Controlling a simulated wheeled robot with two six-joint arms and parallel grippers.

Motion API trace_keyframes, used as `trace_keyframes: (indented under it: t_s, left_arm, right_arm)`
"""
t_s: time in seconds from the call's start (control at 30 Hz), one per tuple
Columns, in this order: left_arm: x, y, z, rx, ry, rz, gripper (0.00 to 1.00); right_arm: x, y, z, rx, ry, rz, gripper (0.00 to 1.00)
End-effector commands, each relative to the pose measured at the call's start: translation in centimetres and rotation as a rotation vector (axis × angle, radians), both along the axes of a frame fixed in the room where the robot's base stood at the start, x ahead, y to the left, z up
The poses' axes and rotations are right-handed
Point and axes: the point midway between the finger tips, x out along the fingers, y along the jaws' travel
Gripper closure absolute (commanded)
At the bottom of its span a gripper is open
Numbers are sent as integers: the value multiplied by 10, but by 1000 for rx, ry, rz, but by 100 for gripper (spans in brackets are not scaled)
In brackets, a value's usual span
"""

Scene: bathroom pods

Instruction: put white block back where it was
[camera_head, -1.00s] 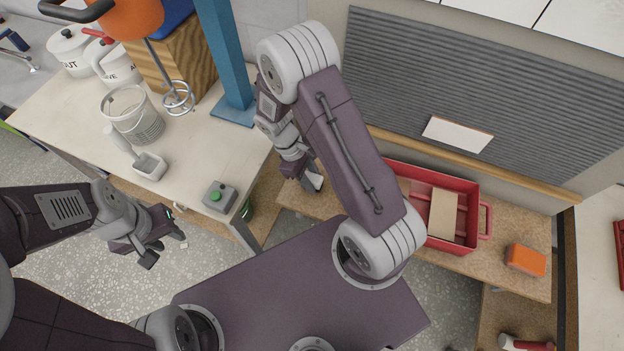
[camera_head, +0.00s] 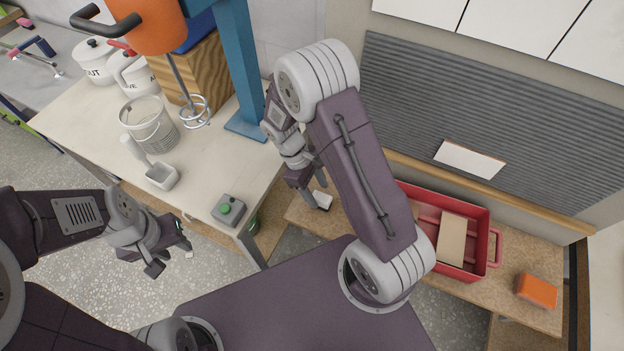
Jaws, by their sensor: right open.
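A small white block (camera_head: 322,201) with a dark lower edge lies at the left end of the wooden bench (camera_head: 300,212), partly beside my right fingers. My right gripper (camera_head: 314,188) is open, close to the block; whether a finger touches it cannot be told. My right arm hides part of the bench. My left gripper (camera_head: 170,257) is open and empty, over the speckled floor to the left of the bench.
A red crate (camera_head: 495,233) holding a tan board (camera_head: 452,238) and an orange block (camera_head: 537,290) are on the bench at right. The pale table (camera_head: 85,125) at left carries a grey box with a green button (camera_head: 229,210), a scoop (camera_head: 160,176) and a wire bucket (camera_head: 150,125).

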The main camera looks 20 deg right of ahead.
Motion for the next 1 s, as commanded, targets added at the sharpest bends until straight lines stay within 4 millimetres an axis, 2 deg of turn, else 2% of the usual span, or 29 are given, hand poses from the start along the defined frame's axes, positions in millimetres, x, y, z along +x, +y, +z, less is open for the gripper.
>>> trace_keyframes:
  t_s: [0.03, 0.1, 0.3, 0.57, 0.67, 0.9, 1.0]
  left_arm:
    - [0, 0, 3, 0, 0, 0, 64]
    - [0, 0, 4, 0, 0, 0, 64]
    - [0, 0, 6, 0, 0, 0, 64]
    - [0, 0, 6, 0, 0, 0, 64]
    - [0, 0, 7, 0, 0, 0, 64]
    - [0, 0, 6, 0, 0, 0, 64]
    - [0, 0, 6, 0, 0, 0, 64]
  right_arm:
    - [6, 4, 15, 2, -8, 2, 46]
    - [11, 9, 32, 1, -7, 2, 46]
    - [22, 18, 67, 1, -4, 2, 46]
    - [23, 21, 78, 4, -6, -9, 46]
    - [9, 19, 85, 44, -93, -127, 46]
    - [-42, 15, 98, 171, -412, -618, 46]
    - [-51, 14, 99, 188, -465, -710, 46]
